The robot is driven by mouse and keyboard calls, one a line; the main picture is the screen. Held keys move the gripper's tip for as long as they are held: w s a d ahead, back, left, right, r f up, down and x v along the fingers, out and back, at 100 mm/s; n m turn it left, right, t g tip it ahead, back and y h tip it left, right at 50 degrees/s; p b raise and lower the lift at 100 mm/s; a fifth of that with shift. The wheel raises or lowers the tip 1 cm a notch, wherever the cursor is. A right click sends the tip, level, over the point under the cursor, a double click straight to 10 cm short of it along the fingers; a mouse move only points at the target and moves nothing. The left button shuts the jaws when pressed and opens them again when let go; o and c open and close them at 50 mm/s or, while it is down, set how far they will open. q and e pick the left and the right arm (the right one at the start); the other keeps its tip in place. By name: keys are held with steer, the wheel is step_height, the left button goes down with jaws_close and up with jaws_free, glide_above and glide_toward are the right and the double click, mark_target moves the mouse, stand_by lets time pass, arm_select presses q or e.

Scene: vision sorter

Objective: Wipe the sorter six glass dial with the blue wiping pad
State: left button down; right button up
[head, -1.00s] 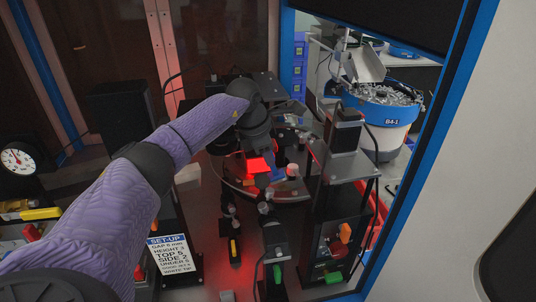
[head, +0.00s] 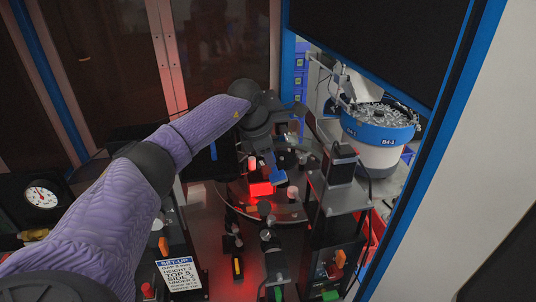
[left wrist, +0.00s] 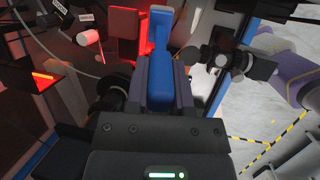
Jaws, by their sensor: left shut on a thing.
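My left gripper (head: 270,154) is over the far part of the glass dial (head: 304,213), with its fingers pointing down. It is shut on the blue wiping pad (head: 279,174), which also shows upright between the two fingers in the left wrist view (left wrist: 160,82). The dial is a round, dark, clear disc, partly hidden by my arm and the fixtures. The pad is close to the dial's surface; I cannot tell whether it touches. My right gripper is not in view.
A red-lit block (head: 261,189) is beside the pad. Black camera stands (head: 342,165) crowd the dial's right side. A blue-and-white bowl of parts (head: 380,135) stands behind. A set-up card (head: 179,273) and a round gauge (head: 41,196) are at left.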

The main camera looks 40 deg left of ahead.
arm_select(q)
steer(key=shift+r, duration=0.75)
steer(key=shift+f, duration=0.2)
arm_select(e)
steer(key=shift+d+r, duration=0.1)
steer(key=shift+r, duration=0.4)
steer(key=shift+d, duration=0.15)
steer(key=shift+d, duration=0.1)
arm_select(q)
steer(key=shift+d, duration=0.2)
steer(key=s+d+r+m+p, duration=0.25)
steer(key=d+m, duration=0.25)
steer(key=m, duration=0.3)
steer(key=shift+m, duration=0.5)
step_height(320, 180, down, 5)
steer(key=b, duration=0.4)
steer(key=shift+d+r, duration=0.1)
steer(key=shift+r, duration=0.05)
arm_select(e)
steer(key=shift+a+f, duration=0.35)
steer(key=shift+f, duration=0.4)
arm_select(q)
steer(key=shift+r, duration=0.1)
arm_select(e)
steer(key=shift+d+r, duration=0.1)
